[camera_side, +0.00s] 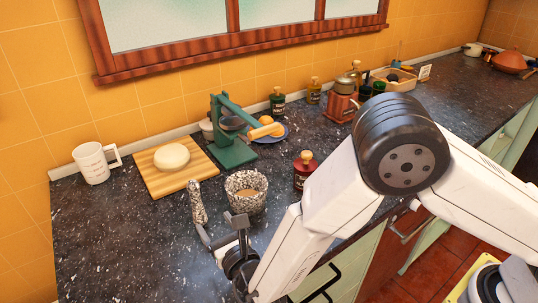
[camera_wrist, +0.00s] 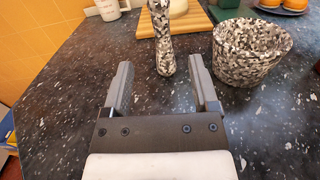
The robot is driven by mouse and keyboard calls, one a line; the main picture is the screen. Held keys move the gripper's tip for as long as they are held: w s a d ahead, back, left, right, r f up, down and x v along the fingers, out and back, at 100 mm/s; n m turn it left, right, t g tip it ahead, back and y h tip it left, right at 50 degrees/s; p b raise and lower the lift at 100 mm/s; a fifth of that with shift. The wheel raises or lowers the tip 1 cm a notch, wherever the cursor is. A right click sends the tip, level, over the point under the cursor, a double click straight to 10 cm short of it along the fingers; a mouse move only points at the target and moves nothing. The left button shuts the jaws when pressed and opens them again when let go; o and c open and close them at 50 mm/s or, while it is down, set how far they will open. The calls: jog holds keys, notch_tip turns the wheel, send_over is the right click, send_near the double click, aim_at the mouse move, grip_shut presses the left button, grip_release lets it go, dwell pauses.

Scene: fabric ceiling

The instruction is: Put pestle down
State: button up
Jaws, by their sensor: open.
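The pestle (camera_side: 198,204) is speckled black and white and stands roughly upright on the dark countertop, left of the mortar. In the wrist view the pestle (camera_wrist: 162,38) is just beyond my fingertips, between their lines, with its top cut off by the frame. The mortar (camera_side: 246,191) has the same speckled pattern and something tan inside; it also shows in the wrist view (camera_wrist: 252,52), right of the pestle. My gripper (camera_side: 222,226) is open and empty, low over the counter in front of the pestle. Its two fingers (camera_wrist: 160,75) are spread wide.
A wooden board (camera_side: 177,175) with a pale round of dough (camera_side: 171,156) lies behind the pestle. A white measuring cup (camera_side: 93,163) stands left. A green press (camera_side: 231,140) and a red bottle (camera_side: 305,170) stand behind and right. The counter's front left is clear.

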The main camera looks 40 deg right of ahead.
jog(key=shift+s, duration=0.7)
jog(key=shift+d, duration=0.1)
jog(key=s+d+m+g+h, duration=0.3)
jog(key=d+m+g+h, duration=0.75)
jog(key=d, duration=1.15)
jog(key=s+d+r+m+g+y, duration=0.1)
jog(key=s+d+m+y, duration=0.3)
jog(key=m, duration=0.8)
jog(key=s+d+r+m+g+y, duration=0.2)
jog(key=s+d+m+g+y, duration=0.2)
jog(key=m, duration=0.9)
jog(key=shift+s+y, duration=1.45)
jog(key=shift+s, duration=0.4)
